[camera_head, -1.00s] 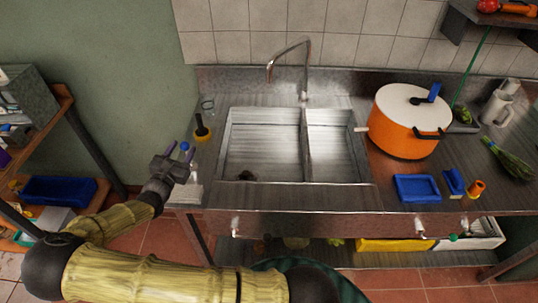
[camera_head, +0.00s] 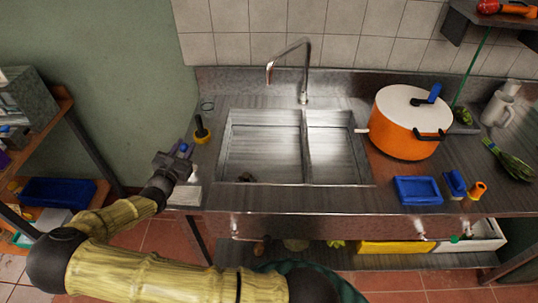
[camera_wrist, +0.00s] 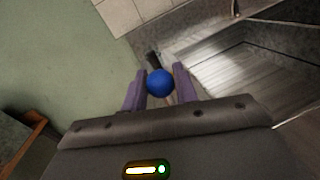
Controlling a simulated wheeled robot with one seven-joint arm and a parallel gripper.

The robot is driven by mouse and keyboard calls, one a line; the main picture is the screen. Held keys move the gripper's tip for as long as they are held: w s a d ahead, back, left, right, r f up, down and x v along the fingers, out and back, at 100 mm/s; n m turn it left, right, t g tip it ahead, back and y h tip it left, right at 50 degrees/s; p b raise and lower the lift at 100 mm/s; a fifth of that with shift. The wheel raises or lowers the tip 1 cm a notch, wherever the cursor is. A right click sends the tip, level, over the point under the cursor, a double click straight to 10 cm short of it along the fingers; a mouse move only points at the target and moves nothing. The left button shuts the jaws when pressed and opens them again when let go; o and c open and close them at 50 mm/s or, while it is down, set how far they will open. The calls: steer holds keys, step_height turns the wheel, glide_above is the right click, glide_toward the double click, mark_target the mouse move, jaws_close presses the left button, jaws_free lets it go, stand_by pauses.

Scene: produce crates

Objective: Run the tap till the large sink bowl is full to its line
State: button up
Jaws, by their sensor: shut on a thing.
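The steel tap (camera_head: 303,75) arches up behind the sink, and no stream shows at its spout. The large sink bowl (camera_head: 262,145) is the left one; its metal base shows, with a small dark thing (camera_head: 247,178) near its front. I cannot make out a fill line. My gripper (camera_head: 183,152) is at the counter's left front edge, left of the bowl. It is shut on a round blue knob (camera_wrist: 160,83), which sits between the purple fingers in the wrist view. What the knob is fixed to is hidden.
A black-and-yellow upright tool (camera_head: 201,131) and a faint glass (camera_head: 207,103) stand left of the bowl. The smaller bowl (camera_head: 333,150) adjoins on the right. An orange pot (camera_head: 398,135), blue tray (camera_head: 417,190) and leafy greens (camera_head: 510,160) occupy the right counter.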

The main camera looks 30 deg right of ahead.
steer(key=shift+f+p+v, duration=0.15)
steer(key=shift+p+v, duration=0.05)
steer(key=shift+v, duration=0.5)
steer(key=shift+f+p+v, duration=0.1)
steer(key=shift+p+v, duration=0.1)
steer(key=shift+v, duration=0.55)
steer(key=shift+s+d, duration=0.15)
steer(key=shift+s, duration=0.05)
steer(key=shift+s+f, duration=0.15)
steer(key=shift+s, duration=0.05)
stand_by(6.2)
